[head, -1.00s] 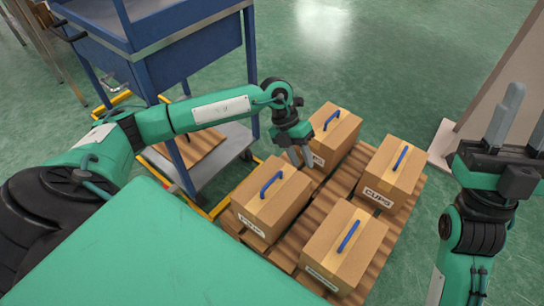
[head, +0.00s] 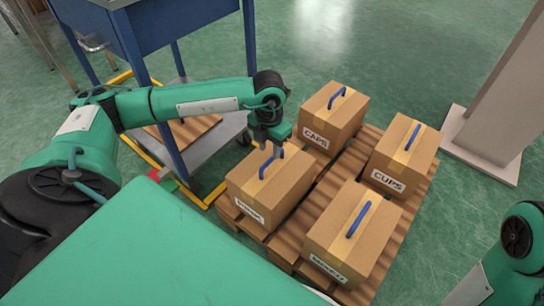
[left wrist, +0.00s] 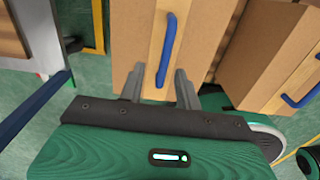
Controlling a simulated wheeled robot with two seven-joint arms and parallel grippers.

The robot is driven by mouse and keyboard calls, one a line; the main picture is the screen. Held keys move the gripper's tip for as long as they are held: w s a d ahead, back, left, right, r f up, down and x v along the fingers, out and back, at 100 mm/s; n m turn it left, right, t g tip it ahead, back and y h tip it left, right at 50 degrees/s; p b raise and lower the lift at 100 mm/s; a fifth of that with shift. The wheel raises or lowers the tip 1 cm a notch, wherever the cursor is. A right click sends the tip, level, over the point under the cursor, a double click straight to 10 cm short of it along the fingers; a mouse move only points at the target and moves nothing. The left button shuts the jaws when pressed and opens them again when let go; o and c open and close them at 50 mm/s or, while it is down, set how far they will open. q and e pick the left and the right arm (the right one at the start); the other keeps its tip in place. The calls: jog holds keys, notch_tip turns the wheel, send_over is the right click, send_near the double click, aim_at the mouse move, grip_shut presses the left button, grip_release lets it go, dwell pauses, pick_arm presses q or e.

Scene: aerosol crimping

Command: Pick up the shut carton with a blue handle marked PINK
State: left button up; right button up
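Four shut cartons with blue handles stand on a slatted pallet. The front-left carton (head: 262,192) has a white label too blurred to read. My left gripper (head: 272,146) is just above this carton, close to its blue handle (head: 270,163). In the left wrist view its two fingers (left wrist: 158,78) are apart, with a blue handle (left wrist: 167,50) lying ahead between them; nothing is held. The back-left carton (head: 333,112) reads CAPS and the back-right carton (head: 402,158) reads CUPS. The front-right carton (head: 345,232) has an unclear label. My right gripper is out of view.
The ribbed pallet (head: 322,195) shows between the cartons. A blue cart (head: 185,45) with a grey lower shelf (head: 222,140) stands at the left. A beige post (head: 500,105) stands at the right. Green floor is open behind.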

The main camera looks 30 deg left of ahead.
aim_at(272, 159)
pick_arm(q)
jog(key=shift+w+d+f+b, duration=0.1)
jog(key=shift+d+f+b, duration=0.1)
jog(key=shift+f+b, duration=1.05)
jog(key=shift+w+d+f+b, duration=0.15)
jog(key=shift+f+b, duration=0.65)
jog(key=shift+f, duration=0.7)
jog(key=shift+s, duration=0.1)
jog(key=shift+c, duration=0.2)
grip_shut()
jog(key=shift+r, duration=0.15)
